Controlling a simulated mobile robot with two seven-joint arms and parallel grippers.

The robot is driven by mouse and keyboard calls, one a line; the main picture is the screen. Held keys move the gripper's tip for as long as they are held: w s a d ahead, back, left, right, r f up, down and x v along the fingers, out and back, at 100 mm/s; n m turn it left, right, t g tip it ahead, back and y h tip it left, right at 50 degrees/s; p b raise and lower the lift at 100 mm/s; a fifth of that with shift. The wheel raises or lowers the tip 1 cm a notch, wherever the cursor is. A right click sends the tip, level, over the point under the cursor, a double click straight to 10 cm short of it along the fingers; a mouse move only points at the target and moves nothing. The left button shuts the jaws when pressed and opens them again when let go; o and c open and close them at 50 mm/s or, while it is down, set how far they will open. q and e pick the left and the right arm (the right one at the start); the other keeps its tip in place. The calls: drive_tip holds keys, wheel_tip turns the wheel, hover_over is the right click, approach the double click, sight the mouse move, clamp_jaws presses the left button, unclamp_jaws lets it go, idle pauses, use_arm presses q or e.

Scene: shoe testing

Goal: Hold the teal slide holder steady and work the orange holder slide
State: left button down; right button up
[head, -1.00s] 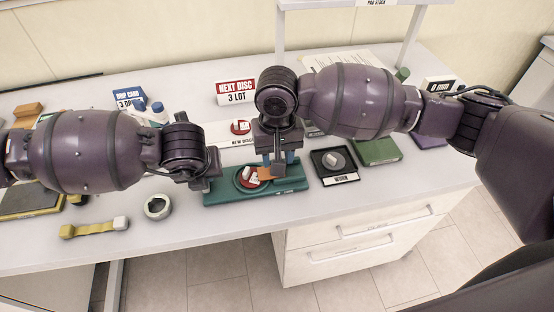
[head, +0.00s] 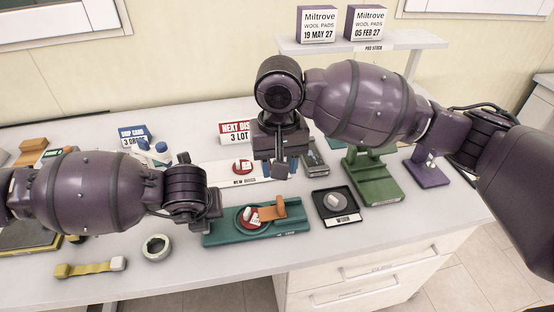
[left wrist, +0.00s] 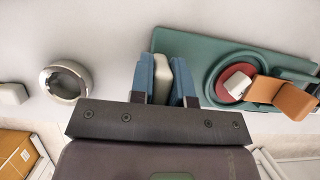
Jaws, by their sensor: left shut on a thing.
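My left gripper (head: 217,207) is at the holder's left end. In the left wrist view its blue fingers (left wrist: 163,78) are shut on a pale block at that end; whether the block is part of the holder is unclear. My right gripper (head: 280,180) is open and empty above and behind the slide.
A black tray (head: 351,219) with a round grey piece stands right of the holder. A green stand (head: 384,188) is behind it. A white strip (head: 220,176) with another red disc lies behind the holder.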

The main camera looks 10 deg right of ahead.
use_arm(q)
drive_tip(key=c, duration=1)
unclamp_jaws()
